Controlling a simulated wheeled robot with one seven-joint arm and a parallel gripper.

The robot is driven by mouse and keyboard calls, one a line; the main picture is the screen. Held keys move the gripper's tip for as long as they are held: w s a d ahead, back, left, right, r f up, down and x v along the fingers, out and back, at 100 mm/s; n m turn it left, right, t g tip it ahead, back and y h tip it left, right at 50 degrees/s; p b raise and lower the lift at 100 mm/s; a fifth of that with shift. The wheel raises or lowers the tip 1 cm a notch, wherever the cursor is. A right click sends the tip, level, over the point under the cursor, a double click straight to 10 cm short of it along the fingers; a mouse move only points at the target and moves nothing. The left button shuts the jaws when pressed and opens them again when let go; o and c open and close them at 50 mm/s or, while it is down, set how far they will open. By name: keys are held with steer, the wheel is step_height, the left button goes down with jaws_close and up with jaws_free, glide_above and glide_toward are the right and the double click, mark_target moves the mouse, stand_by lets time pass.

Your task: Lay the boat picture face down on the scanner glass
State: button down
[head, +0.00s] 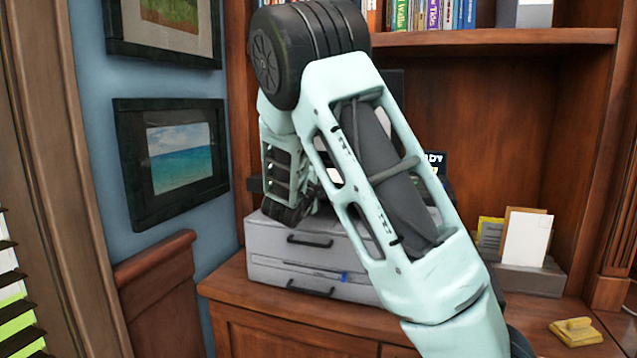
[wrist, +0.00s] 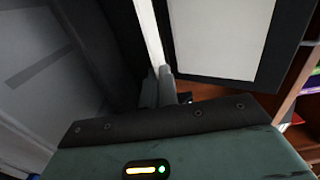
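In the wrist view my gripper (wrist: 160,88) has its two fingertips close together on a thin white sheet seen edge-on, most likely the boat picture (wrist: 149,30). Its printed face does not show. The scanner (head: 310,248) is a grey machine with drawers on the wooden cabinet. In the wrist view a white panel with a dark border, apparently the raised scanner lid (wrist: 222,38), stands to the right of the sheet. In the head view my arm covers the scanner's middle and top, and the glass and my fingertips are hidden there.
A tray of envelopes and cards (head: 530,278) stands right of the scanner, with a yellow object (head: 577,331) in front. Books (head: 430,14) fill the shelf above. A framed sea picture (head: 180,160) hangs on the left wall. A wooden chair back (head: 160,290) stands left of the cabinet.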

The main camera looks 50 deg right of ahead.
steer(key=c, duration=1.6)
jaws_free()
steer(key=shift+a, duration=0.1)
steer(key=b+v, duration=0.1)
steer(key=v, duration=1.6)
steer(key=shift+s+a, duration=0.1)
